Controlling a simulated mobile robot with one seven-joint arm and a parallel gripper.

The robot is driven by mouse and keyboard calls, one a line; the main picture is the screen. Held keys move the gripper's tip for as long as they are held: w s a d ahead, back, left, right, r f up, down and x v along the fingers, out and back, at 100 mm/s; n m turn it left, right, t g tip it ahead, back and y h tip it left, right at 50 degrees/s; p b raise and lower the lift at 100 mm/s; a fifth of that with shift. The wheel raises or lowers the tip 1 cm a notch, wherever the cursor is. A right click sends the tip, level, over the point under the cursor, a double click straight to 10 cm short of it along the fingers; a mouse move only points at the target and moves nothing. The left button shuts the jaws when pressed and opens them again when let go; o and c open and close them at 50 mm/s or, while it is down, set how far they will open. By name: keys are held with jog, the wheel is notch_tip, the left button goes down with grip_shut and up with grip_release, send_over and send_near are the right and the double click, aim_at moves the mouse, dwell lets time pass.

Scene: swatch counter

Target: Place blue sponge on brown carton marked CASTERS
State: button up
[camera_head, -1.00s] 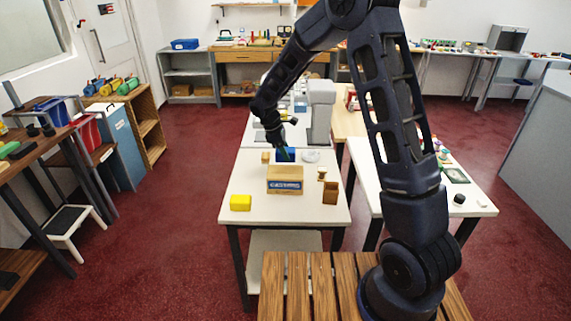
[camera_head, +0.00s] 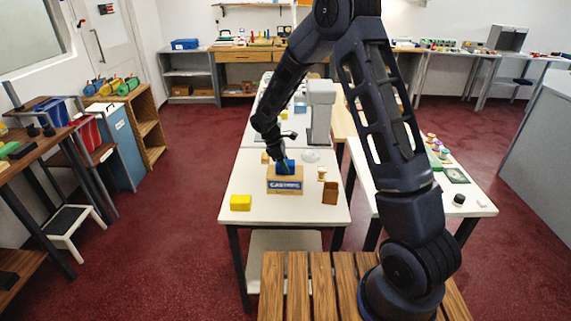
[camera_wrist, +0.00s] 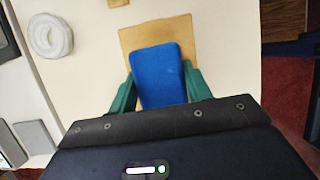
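The blue sponge (camera_head: 286,167) is between the green fingers of my gripper (camera_wrist: 160,88), which press on both of its sides. In the wrist view the sponge (camera_wrist: 158,75) covers part of the carton's tan top (camera_wrist: 184,35). In the head view the brown carton marked CASTERS (camera_head: 285,187) stands on the white table, with the sponge over its top. I cannot tell whether the sponge touches the carton or hangs just above it.
A yellow block (camera_head: 240,202) lies at the table's front left. A brown open box (camera_head: 330,193) and a small pale item (camera_head: 321,174) stand to the right. A whitish ring (camera_wrist: 50,36) lies behind the carton. The table's front middle is clear.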

jog(key=o, duration=0.4)
jog(key=shift+r, duration=0.1)
jog(key=v, duration=1.2)
jog(key=s+d+r+m+y, duration=0.1)
jog(key=s+d+r+m, duration=0.2)
jog(key=d+r, duration=0.3)
jog(key=s+d+r+m+t+y, duration=0.1)
jog(key=s+d+r+m, duration=0.2)
jog(key=d+r, duration=0.35)
jog(key=s+d+r+m+y, duration=0.1)
jog(key=s+d+r+m, duration=0.25)
jog(key=d, duration=0.55)
jog(key=s+d+r+m+t, duration=0.1)
jog(key=s+d+m, duration=0.3)
jog(key=s, duration=0.5)
jog(key=s+d+r+m+t+y, duration=0.1)
jog(key=s+d+m, duration=0.3)
jog(key=s+d, duration=0.5)
jog(key=shift+s+r+t, duration=0.2)
jog(key=shift+s+t, duration=0.35)
jog(key=shift+t, duration=0.25)
jog(key=shift+m, duration=0.25)
